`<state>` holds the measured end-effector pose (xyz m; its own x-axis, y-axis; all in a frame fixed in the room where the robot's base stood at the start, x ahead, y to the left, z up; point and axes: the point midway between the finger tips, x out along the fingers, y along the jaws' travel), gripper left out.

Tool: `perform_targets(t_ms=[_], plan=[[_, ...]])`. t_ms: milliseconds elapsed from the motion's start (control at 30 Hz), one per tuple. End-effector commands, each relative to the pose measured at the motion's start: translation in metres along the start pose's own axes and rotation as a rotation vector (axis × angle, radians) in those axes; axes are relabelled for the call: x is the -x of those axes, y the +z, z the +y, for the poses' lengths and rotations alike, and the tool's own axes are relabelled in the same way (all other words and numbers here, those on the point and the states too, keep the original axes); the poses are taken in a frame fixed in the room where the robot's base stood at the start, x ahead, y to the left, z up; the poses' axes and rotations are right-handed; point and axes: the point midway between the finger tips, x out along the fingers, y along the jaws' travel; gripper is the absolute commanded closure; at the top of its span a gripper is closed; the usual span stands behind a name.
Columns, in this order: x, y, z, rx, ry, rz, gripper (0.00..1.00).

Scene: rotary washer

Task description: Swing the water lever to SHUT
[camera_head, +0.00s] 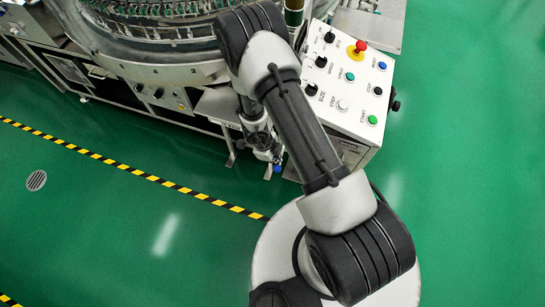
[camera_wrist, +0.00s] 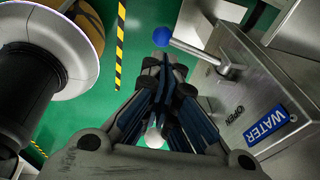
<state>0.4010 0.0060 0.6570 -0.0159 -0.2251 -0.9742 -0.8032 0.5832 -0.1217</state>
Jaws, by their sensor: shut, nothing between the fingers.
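The water lever (camera_wrist: 195,51) is a metal rod with a blue ball at its free end, running left from a pivot on a grey metal box. A blue WATER label (camera_wrist: 270,125) is on the box, and the word OPEN is printed near it. No SHUT marking is visible. My gripper (camera_wrist: 162,72) is shut and empty, with its fingertips just below the blue ball in the wrist view. I cannot tell whether they touch the lever. In the head view, a small blue ball (camera_head: 277,168) shows beside my gripper, which is partly hidden by my arm.
A control panel (camera_head: 345,85) with a red emergency button and several coloured buttons stands close to the right of my arm. The round washer (camera_head: 165,70) is at the back. Green floor with a yellow-black strip (camera_head: 120,165) lies open at the left.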

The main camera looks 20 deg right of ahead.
Motion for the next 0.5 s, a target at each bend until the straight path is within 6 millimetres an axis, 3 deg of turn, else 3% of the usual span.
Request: perform_targets(t_ms=[33, 200, 500], plan=[[-0.019, 0.001, 0.001, -0.002, 0.001, 0.001, 1.0], [-0.05, 0.001, 0.001, -0.002, 0.001, 0.001, 1.0], [-0.074, 0.0, 0.0, -0.001, -0.001, 0.0, 1.0]])
